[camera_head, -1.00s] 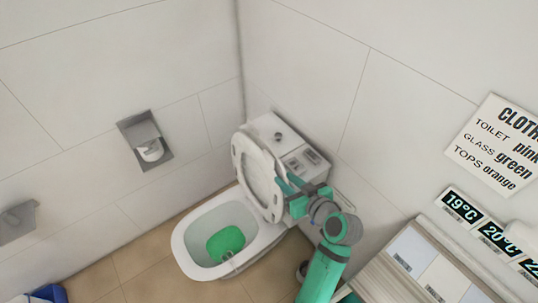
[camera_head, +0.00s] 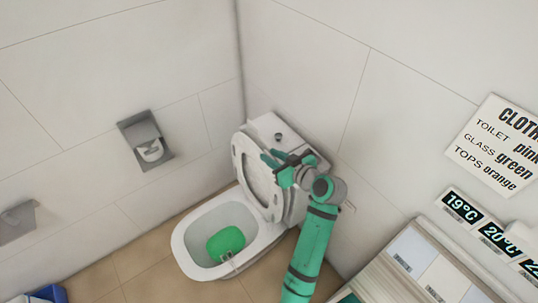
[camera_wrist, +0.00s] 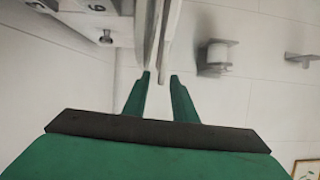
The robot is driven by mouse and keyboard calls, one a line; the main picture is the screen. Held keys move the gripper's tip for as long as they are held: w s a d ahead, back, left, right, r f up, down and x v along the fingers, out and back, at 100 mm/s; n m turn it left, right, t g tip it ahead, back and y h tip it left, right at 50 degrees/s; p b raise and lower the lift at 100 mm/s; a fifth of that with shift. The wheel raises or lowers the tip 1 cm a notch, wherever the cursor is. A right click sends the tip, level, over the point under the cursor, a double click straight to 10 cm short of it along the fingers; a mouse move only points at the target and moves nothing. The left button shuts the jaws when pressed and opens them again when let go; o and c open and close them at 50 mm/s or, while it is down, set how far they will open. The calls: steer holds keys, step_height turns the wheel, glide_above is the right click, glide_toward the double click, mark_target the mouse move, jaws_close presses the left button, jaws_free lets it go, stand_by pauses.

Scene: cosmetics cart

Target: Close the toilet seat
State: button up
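The white toilet (camera_head: 181,247) stands in the corner with its bowl open. Its toilet seat (camera_head: 238,162) is raised, leaning back toward the cistern (camera_head: 268,127). My gripper (camera_head: 267,157) is at the upper right part of the raised seat, in front of part of it. In the wrist view my gripper (camera_wrist: 160,79) has its two fingers apart. A thin white edge, seemingly of the seat (camera_wrist: 170,45), shows edge-on and reaches down between the fingertips. I cannot tell whether a finger touches it.
A green object (camera_head: 226,243) lies in the bowl. A paper holder (camera_head: 146,140) is on the left wall and also shows in the wrist view (camera_wrist: 217,57). A cabinet top (camera_head: 408,262) stands at lower right.

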steer(key=shift+w+a+f, duration=0.3)
steer(key=shift+w+a, duration=0.1)
steer(key=shift+w, duration=0.15)
steer(key=shift+c, duration=0.6)
jaws_close()
steer(key=shift+s, duration=0.1)
stand_by(0.5)
